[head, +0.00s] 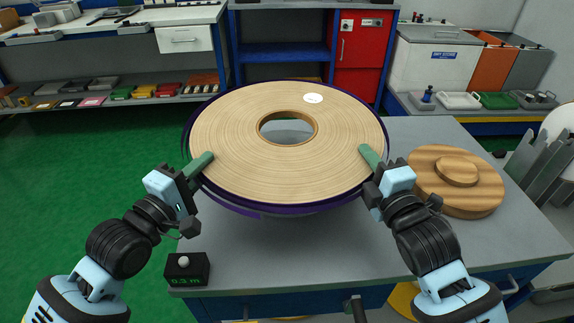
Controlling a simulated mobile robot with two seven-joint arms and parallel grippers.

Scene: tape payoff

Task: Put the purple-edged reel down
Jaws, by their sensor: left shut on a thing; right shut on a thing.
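A large reel of wood-coloured tape with a purple edge (235,135) is in the middle of the head view, with a round hole at its centre and a small white label on top. My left gripper (201,163) is shut on its left front edge. My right gripper (371,156) is shut on its right front edge. The reel looks roughly level over the grey table (290,245). What is under the reel is mostly hidden, so I cannot tell whether it touches anything below.
A round wooden piece with a raised knob (440,188) lies on the table at the right. A small black box with a green display (187,269) sits at the table's front left corner. Grey upright plates (545,165) stand at the far right. The table's front middle is clear.

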